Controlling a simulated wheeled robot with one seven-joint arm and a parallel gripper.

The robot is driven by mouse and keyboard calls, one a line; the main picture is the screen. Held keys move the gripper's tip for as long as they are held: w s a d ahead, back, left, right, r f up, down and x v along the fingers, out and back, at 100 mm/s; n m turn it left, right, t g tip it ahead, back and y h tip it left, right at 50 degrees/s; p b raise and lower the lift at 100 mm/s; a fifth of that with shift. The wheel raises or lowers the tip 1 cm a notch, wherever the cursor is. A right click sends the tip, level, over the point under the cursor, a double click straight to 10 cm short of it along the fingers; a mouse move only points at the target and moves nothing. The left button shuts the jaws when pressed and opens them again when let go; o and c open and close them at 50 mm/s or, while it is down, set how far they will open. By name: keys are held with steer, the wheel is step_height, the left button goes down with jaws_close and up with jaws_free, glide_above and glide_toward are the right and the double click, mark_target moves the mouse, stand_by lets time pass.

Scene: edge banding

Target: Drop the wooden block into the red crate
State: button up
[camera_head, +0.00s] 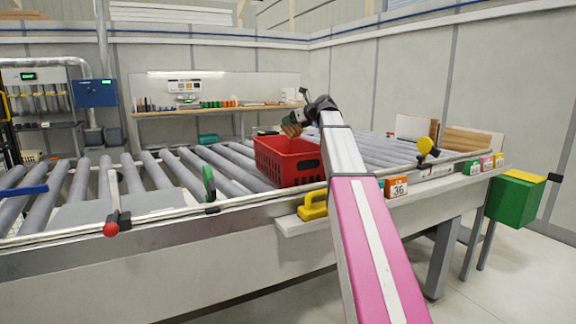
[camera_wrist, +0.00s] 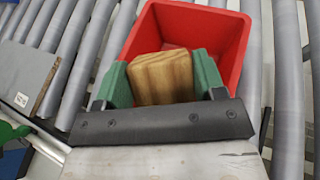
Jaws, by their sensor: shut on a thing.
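The wooden block (camera_wrist: 163,78) is light brown with visible grain. My gripper (camera_wrist: 165,75) has green fingers and is shut on it, one finger on each side. The red crate (camera_head: 290,163) stands on the roller conveyor. In the wrist view, the red crate (camera_wrist: 242,50) lies behind and below the block, and its inside shows past the block. The block hides part of the crate's floor.
The roller conveyor (camera_head: 160,165) runs across the scene, with a grey panel (camera_head: 126,212) on its left part. A workbench (camera_head: 215,109) stands behind.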

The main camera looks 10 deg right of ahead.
mark_target(292, 133)
steer(key=shift+f, duration=2.75)
steer(key=o, duration=1)
steer(key=shift+o, duration=0.2)
steer(key=v, duration=1.1)
steer(key=shift+f, duration=0.1)
